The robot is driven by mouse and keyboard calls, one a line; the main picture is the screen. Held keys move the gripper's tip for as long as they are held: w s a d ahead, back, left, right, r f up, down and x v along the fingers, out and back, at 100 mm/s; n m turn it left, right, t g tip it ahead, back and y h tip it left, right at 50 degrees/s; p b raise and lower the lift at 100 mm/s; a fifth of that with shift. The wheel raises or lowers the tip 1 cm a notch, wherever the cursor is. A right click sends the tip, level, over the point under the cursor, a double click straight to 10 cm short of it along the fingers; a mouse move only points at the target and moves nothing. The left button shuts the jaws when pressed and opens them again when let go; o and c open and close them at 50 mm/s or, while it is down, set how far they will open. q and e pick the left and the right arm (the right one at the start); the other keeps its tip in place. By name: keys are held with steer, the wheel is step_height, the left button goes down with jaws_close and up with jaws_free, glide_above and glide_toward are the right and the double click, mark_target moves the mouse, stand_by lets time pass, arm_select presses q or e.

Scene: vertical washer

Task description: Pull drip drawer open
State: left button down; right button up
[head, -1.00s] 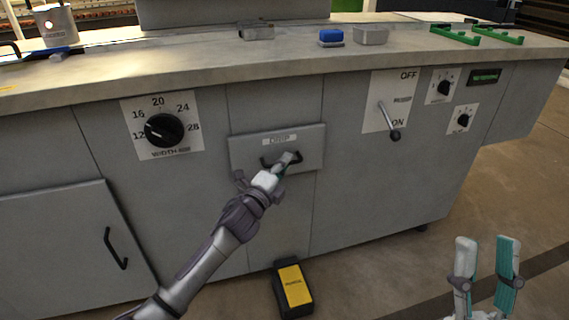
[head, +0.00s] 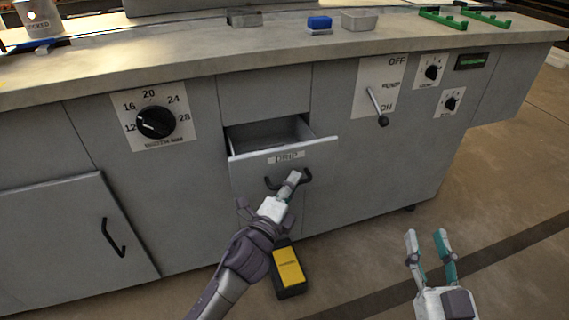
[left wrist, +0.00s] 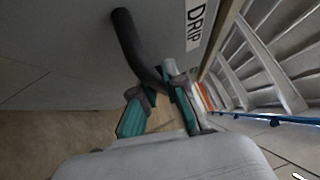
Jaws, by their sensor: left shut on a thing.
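The drip drawer (head: 318,155), a grey box front labelled DRIP, stands pulled out from the cabinet, and its empty-looking inside shows behind the front. Its dark curved handle (head: 270,184) sits below the label. My left gripper (head: 295,178) is shut on the handle; the left wrist view shows the handle (left wrist: 126,38) running between its teal-lined fingers (left wrist: 155,105), close to the DRIP label. My right gripper (head: 429,250) is open and empty above the floor at the lower right, apart from the cabinet.
A yellow and black box (head: 288,270) lies on the floor below the drawer. A width dial (head: 156,122) is to the left and an OFF/ON lever (head: 378,107) to the right. A cabinet door handle (head: 113,237) sticks out at left. Floor at right is clear.

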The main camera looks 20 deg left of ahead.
arm_select(q)
steer(key=shift+s+d, duration=0.6)
steer(key=shift+s, duration=0.3)
steer(key=shift+s+d, duration=0.55)
steer(key=shift+s, duration=0.3)
arm_select(e)
steer(key=shift+f+g, duration=0.5)
steer(key=shift+f, duration=0.25)
arm_select(q)
steer(key=c, duration=1.2)
jaws_free()
arm_select(e)
steer(key=shift+w, duration=0.1)
arm_select(q)
steer(key=v, duration=1.2)
